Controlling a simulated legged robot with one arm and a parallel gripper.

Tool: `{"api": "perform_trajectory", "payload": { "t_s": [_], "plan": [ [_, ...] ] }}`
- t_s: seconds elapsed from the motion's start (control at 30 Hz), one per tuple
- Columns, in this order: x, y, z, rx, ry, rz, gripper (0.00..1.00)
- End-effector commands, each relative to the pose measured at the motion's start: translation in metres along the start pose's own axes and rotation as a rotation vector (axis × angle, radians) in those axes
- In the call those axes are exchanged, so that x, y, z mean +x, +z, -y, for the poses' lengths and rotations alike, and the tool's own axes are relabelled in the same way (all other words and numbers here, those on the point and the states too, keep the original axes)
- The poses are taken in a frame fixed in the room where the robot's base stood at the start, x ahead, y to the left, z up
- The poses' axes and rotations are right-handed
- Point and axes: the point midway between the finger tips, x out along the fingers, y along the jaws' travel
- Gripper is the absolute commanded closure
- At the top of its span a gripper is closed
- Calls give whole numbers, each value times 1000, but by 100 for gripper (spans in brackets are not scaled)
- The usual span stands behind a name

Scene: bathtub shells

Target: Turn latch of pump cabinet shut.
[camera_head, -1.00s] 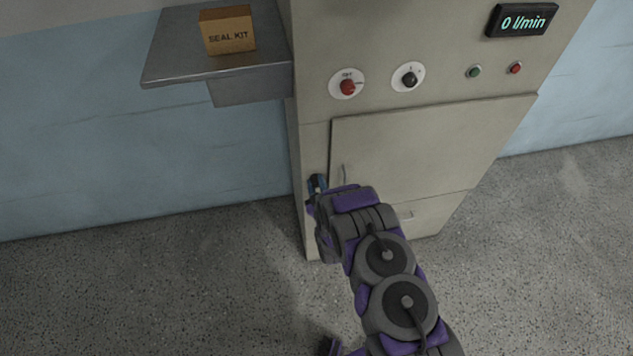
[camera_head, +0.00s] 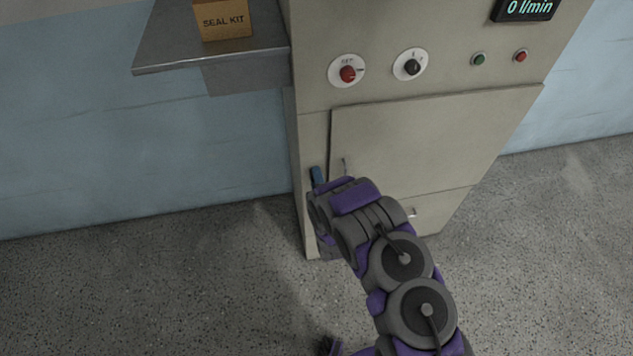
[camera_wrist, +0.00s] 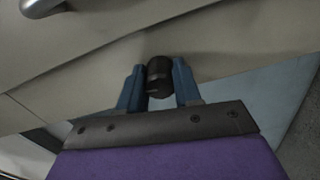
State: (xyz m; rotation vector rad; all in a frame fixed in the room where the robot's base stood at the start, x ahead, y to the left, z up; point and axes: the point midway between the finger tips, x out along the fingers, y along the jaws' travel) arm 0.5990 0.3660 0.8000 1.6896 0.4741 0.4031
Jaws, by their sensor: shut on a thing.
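The pump cabinet (camera_head: 430,125) is a beige cabinet with its door (camera_head: 405,150) flush with the front, as far as I can see. The latch (camera_wrist: 159,77) is a small black knob left of the door's edge; my arm hides it in the head view. My gripper's blue fingers (camera_wrist: 159,86) stand on either side of the latch in the wrist view, shut on it. In the head view one blue fingertip of my gripper (camera_head: 317,176) shows at the cabinet's left front strip. A metal door handle (camera_wrist: 42,6) is at the upper left of the wrist view.
A metal shelf (camera_head: 165,45) with a seal kit box (camera_head: 222,19) juts out left of the cabinet. A red knob (camera_head: 348,73), a black knob (camera_head: 412,67) and a display (camera_head: 525,8) are above the door. The speckled floor around is clear.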

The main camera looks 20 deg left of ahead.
Motion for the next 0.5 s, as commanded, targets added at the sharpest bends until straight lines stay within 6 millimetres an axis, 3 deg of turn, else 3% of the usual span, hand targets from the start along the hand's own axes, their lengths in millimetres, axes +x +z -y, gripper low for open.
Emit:
{"api": "perform_trajectory", "payload": {
  "t_s": [0.5],
  "plan": [
    [-1, -4, 4, -176, -6, -11, 97]
  ]
}}
